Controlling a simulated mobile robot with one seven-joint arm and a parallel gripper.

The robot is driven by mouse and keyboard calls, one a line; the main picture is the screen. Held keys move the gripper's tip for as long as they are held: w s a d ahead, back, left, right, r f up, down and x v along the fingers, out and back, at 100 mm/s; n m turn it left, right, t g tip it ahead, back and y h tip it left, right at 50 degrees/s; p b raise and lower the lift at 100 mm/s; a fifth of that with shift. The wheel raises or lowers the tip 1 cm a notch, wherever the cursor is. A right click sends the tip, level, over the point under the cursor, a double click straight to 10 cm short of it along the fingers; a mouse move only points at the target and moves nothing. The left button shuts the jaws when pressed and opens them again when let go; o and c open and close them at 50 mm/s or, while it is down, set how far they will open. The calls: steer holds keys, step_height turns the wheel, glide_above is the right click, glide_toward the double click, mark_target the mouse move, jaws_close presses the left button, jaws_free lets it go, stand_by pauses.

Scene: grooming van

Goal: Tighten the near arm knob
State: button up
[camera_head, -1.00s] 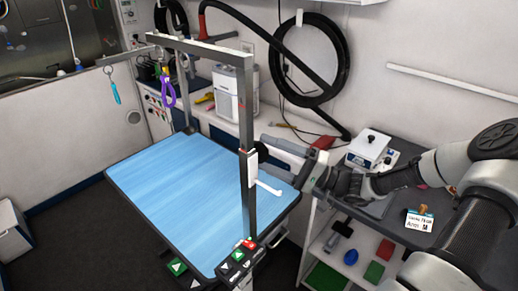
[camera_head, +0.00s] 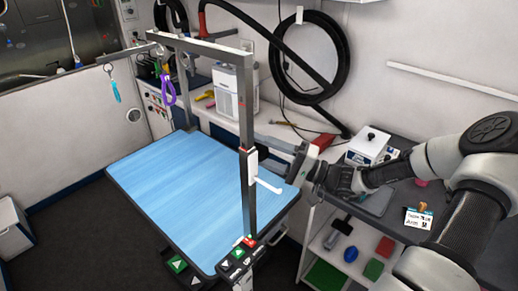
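The near upright post (camera_head: 246,110) of the grey grooming arm stands at the front edge of the blue grooming table (camera_head: 170,190). A white bracket (camera_head: 252,162) sits on the post, with a pale lever (camera_head: 268,187) sticking out to the right. I cannot make out a separate round knob there. My gripper (camera_head: 293,164) reaches in from the right and is a little right of the bracket, apart from it by the look of the picture. Its fingers are small and seen edge-on, so their opening is unclear.
A control box (camera_head: 238,258) with buttons is at the table's front corner. A grey counter (camera_head: 385,205) with a white device (camera_head: 368,147) and a label card (camera_head: 419,219) lies right, above a shelf with brushes.

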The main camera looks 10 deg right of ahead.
steer(key=shift+r, duration=0.1)
steer(key=h+p, duration=0.1)
steer(key=p, duration=0.1)
steer(key=shift+r+m+g+p, duration=0.2)
steer(key=shift+m+g+p, duration=0.1)
steer(key=shift+m+g, duration=0.1)
steer(key=shift+f+m+g+h+p, duration=0.1)
steer(key=shift+m+g+h+p, duration=0.45)
steer(key=shift+h+p, duration=0.6)
steer(key=m+g+h, duration=0.1)
steer(key=g+h, duration=0.1)
steer(key=shift+f+h, duration=0.15)
steer(key=shift+h, duration=0.2)
steer(key=m+g+h, duration=0.1)
steer(key=g+h, duration=0.1)
steer(key=shift+w+g+p, duration=0.1)
steer(key=shift+g+p, duration=0.2)
steer(key=shift+g, duration=0.05)
steer(key=m+g+h, duration=0.1)
steer(key=g+h, duration=0.3)
steer(key=shift+f, duration=0.1)
steer(key=g+h, duration=0.1)
steer(key=g, duration=0.1)
steer(key=m+g+h, duration=0.1)
steer(key=g+h, duration=0.1)
steer(key=shift+m+g, duration=0.25)
steer(key=shift+g, duration=0.15)
steer(key=shift+s+h, duration=0.2)
steer(key=shift+h, duration=0.1)
